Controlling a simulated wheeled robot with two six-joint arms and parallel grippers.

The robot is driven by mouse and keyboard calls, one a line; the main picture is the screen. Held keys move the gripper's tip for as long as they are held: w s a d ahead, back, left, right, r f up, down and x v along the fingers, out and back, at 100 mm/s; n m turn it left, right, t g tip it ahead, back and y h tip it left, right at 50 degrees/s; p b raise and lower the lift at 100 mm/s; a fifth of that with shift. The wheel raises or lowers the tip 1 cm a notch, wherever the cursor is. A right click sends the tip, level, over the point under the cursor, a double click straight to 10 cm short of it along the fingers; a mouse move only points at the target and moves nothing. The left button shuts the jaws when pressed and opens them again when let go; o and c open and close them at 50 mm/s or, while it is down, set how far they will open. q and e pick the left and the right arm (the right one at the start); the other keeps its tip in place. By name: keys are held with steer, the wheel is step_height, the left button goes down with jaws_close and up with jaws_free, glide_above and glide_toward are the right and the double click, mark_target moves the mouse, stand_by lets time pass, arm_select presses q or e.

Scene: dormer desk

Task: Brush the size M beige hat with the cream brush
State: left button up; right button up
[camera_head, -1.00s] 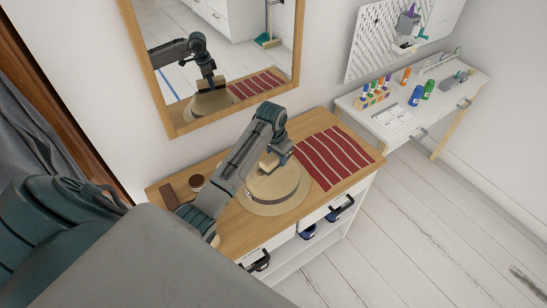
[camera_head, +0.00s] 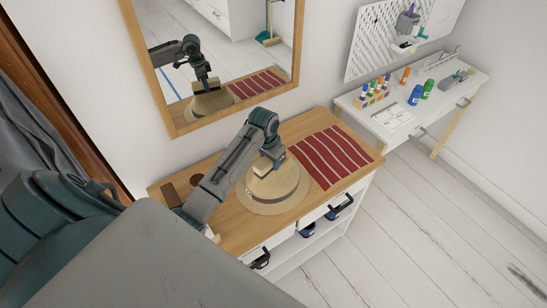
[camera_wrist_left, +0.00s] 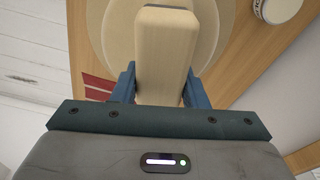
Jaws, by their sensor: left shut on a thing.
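My left gripper (camera_head: 270,163) is above the crown, shut on the cream brush (camera_head: 263,169). In the left wrist view the brush (camera_wrist_left: 164,55) sits between the blue fingers (camera_wrist_left: 160,88), with the hat (camera_wrist_left: 118,35) behind it. The brush is at the top of the crown; whether its bristles touch is hidden. The hat's size mark is too small to read. My right gripper is not in view.
A red striped cloth (camera_head: 332,155) lies right of the hat. A dark brown item (camera_head: 170,195) lies at the dresser's left end. A mirror (camera_head: 220,60) hangs behind. A white desk (camera_head: 420,105) with coloured bottles stands to the right.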

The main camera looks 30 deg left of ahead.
arm_select(q)
steer(key=shift+s+a+f, duration=0.1)
steer(key=shift+s+a, duration=0.05)
steer(key=shift+s, duration=0.35)
steer(key=shift+w+d, duration=0.25)
steer(key=shift+w, duration=0.45)
steer(key=shift+w+d, duration=0.2)
steer(key=shift+w, duration=0.55)
steer(key=shift+w+d, duration=0.25)
steer(key=shift+w, duration=0.45)
steer(key=shift+s+a, duration=0.2)
steer(key=shift+s, duration=0.35)
steer(key=shift+s+a, duration=0.2)
steer(key=shift+s, duration=0.3)
steer(key=shift+s+a, duration=0.15)
steer(key=shift+s, duration=0.4)
steer(key=shift+s+a, duration=0.15)
steer(key=shift+s, duration=0.4)
steer(key=shift+w+d, duration=0.2)
steer(key=shift+w, duration=0.35)
steer(key=shift+w+d, duration=0.15)
steer(key=shift+w, duration=0.4)
steer(key=shift+r, duration=3.05)
steer(key=shift+f, duration=0.1)
